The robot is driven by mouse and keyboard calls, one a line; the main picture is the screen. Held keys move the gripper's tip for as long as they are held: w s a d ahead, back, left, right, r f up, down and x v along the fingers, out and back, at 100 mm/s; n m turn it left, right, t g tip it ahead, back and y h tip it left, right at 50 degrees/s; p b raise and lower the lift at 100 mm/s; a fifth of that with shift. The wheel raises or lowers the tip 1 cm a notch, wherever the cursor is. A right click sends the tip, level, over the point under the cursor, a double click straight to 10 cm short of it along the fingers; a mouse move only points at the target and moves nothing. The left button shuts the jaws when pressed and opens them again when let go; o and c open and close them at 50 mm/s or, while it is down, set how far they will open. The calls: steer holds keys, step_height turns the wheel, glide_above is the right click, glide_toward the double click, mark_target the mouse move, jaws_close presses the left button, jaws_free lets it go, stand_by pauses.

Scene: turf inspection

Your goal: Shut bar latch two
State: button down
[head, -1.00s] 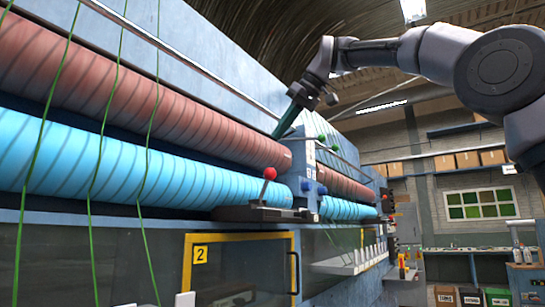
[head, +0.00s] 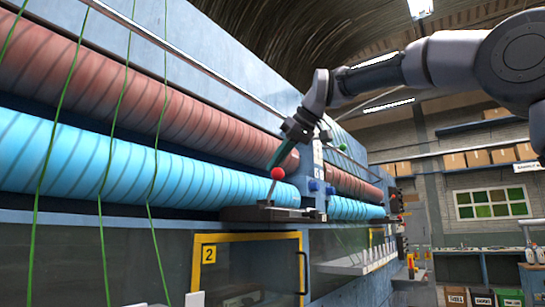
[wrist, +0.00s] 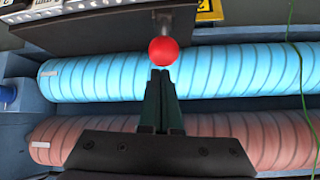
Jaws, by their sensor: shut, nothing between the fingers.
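The latch with a red ball knob (head: 277,174) on a short upright lever stands on a dark base (head: 262,214), above the yellow-framed door marked 2 (head: 209,254). I take it for bar latch two. In the wrist view the red knob (wrist: 163,51) sits just beyond my fingertips, on a metal stem. My gripper (head: 272,166) is shut and empty, its green fingers pointing down just above the knob. In the wrist view my gripper (wrist: 160,72) is close to the knob; I cannot tell whether it touches.
A blue ribbed roller (head: 120,170) and a red ribbed roller (head: 130,95) run behind the latch. A green ball knob (head: 343,147) stands further along the machine. Green strands hang at the left. A black handle (head: 302,275) is on the yellow-framed door.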

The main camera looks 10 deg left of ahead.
steer(key=shift+d, duration=0.15)
stand_by(0.3)
steer(key=shift+s+d+f+y, duration=0.15)
steer(key=shift+s+d+y, duration=0.05)
steer(key=shift+y, duration=0.2)
